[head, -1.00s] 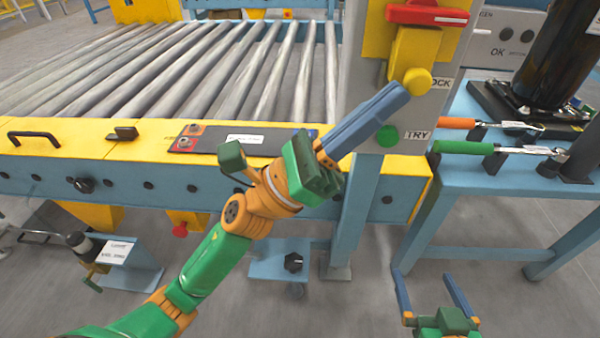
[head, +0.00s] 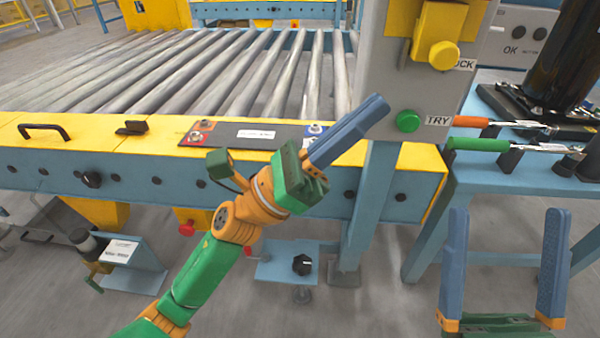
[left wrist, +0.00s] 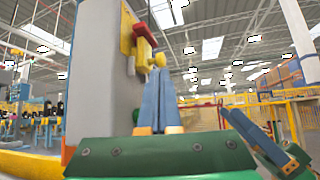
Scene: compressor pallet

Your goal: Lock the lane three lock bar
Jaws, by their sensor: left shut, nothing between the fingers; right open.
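The grey post (head: 410,85) carries a yellow lock part (head: 438,25) with a round yellow knob (head: 443,55), beside a partly cut-off "LOCK" label. A red piece (left wrist: 144,32) shows above the yellow knob (left wrist: 160,59) in the left wrist view. A green button (head: 407,121) by the "TRY" label sits lower. My left gripper (head: 382,104) is shut and empty, its tips pointing up at the post, left of the green button and below the knob. In the left wrist view its fingers (left wrist: 160,88) appear below the knob; contact is unclear. My right gripper (head: 508,213) is open and empty, low at right.
A roller conveyor (head: 230,70) with a yellow and blue front rail fills the left. A blue side table (head: 500,180) at right holds orange-handled (head: 475,121) and green-handled (head: 478,143) tools and a black cylinder (head: 565,55). The floor between is open.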

